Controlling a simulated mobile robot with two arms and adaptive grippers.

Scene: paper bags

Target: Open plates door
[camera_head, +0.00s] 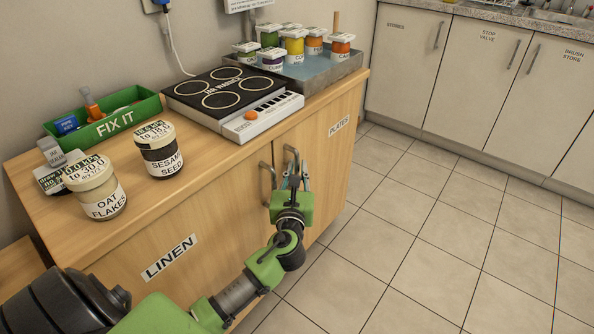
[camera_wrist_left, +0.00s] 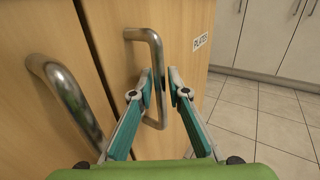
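The plates door (camera_head: 325,150) is the right wooden door of the cabinet, with a PLATES label, and it looks closed. Its curved metal handle (camera_wrist_left: 157,70) stands upright in the left wrist view; its top also shows in the head view (camera_head: 291,152). My left gripper (camera_wrist_left: 160,88) has its fingertips close together, one on each side of the handle's upright bar, and looks shut on it. In the head view the left gripper (camera_head: 291,182) is at the cabinet front and hides the handle's lower part. My right gripper is not in view.
The linen door (camera_head: 215,225) is beside it, and its handle (camera_wrist_left: 65,95) is close on the left. Jars, a green FIX IT box (camera_head: 107,125), a hob (camera_head: 225,92) and a tray (camera_head: 345,68) stand on top. The tiled floor (camera_head: 430,230) at right is clear.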

